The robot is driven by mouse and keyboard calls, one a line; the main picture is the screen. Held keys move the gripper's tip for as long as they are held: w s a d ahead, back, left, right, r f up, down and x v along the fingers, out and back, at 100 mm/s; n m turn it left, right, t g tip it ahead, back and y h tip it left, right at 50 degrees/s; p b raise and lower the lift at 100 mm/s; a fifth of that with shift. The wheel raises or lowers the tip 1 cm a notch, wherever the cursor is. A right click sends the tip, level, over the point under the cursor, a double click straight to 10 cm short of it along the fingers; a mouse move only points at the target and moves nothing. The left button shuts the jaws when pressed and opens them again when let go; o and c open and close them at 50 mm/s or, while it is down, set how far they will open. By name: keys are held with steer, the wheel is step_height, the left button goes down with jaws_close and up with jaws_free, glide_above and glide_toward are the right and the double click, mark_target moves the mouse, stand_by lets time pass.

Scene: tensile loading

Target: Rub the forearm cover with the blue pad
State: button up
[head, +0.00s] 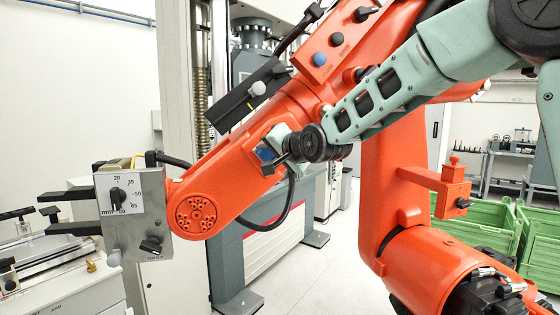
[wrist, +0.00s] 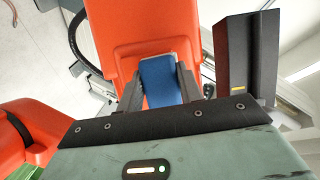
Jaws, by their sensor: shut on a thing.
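The forearm cover (head: 240,170) is the orange casing of the large robot arm, running diagonally across the middle of the head view. It also fills the top middle of the wrist view (wrist: 125,30). My gripper (head: 276,147) is at the side of this cover, shut on the blue pad (head: 266,154). In the wrist view the pad (wrist: 162,82) sits between the two dark fingers of my gripper (wrist: 160,72), with its far end against the orange surface in the picture. Whether it touches the cover or stays just short of it cannot be told.
A black box-shaped part (head: 248,96) sticks out above the forearm and stands close right of my gripper in the wrist view (wrist: 246,55). A grey block with a dial (head: 132,205) and black jaws ends the orange arm. Green crates (head: 485,240) stand at right.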

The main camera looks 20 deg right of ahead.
steer(key=shift+a, duration=0.45)
steer(key=shift+s+f+b, duration=0.1)
steer(key=shift+s+b, duration=0.7)
steer(key=shift+s, duration=0.75)
steer(key=shift+s+a, duration=0.15)
steer(key=shift+s, duration=1.3)
steer(key=shift+s+a+b, duration=0.1)
steer(key=shift+s+b, duration=0.35)
steer(key=shift+s, duration=1)
